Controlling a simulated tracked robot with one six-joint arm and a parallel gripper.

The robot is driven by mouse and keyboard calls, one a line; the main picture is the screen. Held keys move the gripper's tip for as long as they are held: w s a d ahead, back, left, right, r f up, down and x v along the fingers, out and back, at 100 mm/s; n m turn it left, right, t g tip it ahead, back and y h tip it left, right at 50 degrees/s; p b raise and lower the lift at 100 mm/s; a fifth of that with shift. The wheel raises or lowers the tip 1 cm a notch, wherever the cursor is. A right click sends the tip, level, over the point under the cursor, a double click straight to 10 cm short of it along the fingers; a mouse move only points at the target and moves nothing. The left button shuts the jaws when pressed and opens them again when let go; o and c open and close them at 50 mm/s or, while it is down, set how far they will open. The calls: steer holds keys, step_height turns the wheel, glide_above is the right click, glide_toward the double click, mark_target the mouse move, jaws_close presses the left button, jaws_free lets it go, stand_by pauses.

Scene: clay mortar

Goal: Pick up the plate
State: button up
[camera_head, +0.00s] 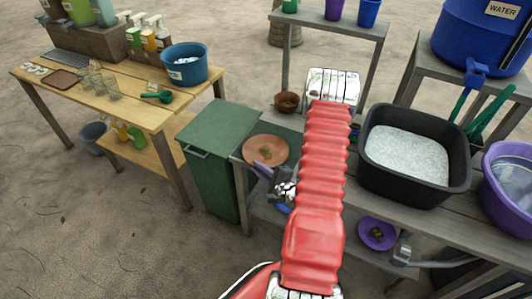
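A round terracotta-coloured plate (252,146) lies on the grey table just right of the green bin, with small greenish-brown bits on it. A purple plate (377,233) with dark bits lies on the lower level at the right. My red-sleeved arm rises through the middle of the view. What looks like my gripper (263,169), with purplish fingers and a metal wrist, shows left of the sleeve at the terracotta plate's near edge. Its fingers overlap the plate in the picture. I cannot tell whether they touch it or how far apart they are.
A brown bowl (288,102) stands behind the plate. A black tub (373,170) of pale grains is right of my arm, beside a purple bucket (490,195). The green bin (217,128) stands left. A wooden table (130,100) holds bottles and a blue tub (184,72).

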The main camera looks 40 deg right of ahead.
steer(key=shift+c, duration=0.6)
jaws_close()
stand_by(0.3)
step_height(320, 180, up, 10)
stand_by(0.8)
stand_by(0.5)
steer(key=w+a+n+y, duration=0.2)
steer(key=a+y, duration=0.1)
steer(key=a, duration=0.7)
steer(key=w+a+n+g+y, duration=0.1)
steer(key=w+a+n+y, duration=0.1)
steer(key=a, duration=0.9)
steer(key=w+a+n+g+y, duration=0.1)
steer(key=w+a+y, duration=0.3)
steer(key=a, duration=0.6)
steer(key=shift+a+n, duration=0.15)
steer(key=shift+n, duration=0.75)
